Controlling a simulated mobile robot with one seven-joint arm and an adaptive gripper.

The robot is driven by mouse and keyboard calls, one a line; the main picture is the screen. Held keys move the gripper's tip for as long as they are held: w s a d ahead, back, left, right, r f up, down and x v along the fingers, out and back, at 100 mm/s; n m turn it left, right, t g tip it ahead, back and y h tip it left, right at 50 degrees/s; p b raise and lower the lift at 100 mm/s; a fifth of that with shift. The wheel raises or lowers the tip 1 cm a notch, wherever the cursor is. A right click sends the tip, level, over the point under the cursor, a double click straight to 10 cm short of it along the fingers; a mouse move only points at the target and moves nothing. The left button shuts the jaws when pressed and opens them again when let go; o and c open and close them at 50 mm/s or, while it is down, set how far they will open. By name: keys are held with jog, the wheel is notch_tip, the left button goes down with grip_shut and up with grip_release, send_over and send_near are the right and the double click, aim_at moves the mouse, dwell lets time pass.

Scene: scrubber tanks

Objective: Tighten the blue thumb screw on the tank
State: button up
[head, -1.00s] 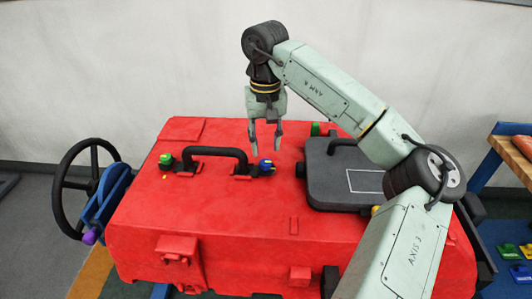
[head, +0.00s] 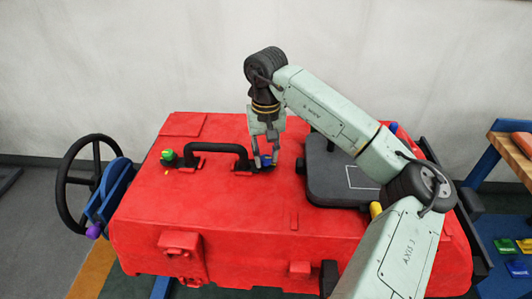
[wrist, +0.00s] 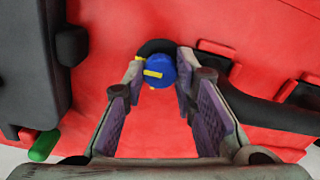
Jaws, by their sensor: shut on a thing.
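The blue thumb screw (head: 266,160) stands on top of the red tank (head: 230,225), just right of the black handle (head: 216,150). In the wrist view, the blue screw (wrist: 160,66) shows a yellow mark on its head and a dark base behind it. My gripper (head: 265,164) points down at the tank top, with its fingers shut on the screw from two sides. The fingertips (wrist: 161,68) also show on either side of the screw in the wrist view. The fingers partly hide the screw in the head view.
A green knob (head: 169,157) stands left of the handle. A dark grey lid (head: 325,175) lies close right of the gripper. A black handwheel (head: 72,181) is on the tank's left side. A wooden bench (head: 510,150) stands at the right. The tank top in front is clear.

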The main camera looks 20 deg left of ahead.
grip_shut()
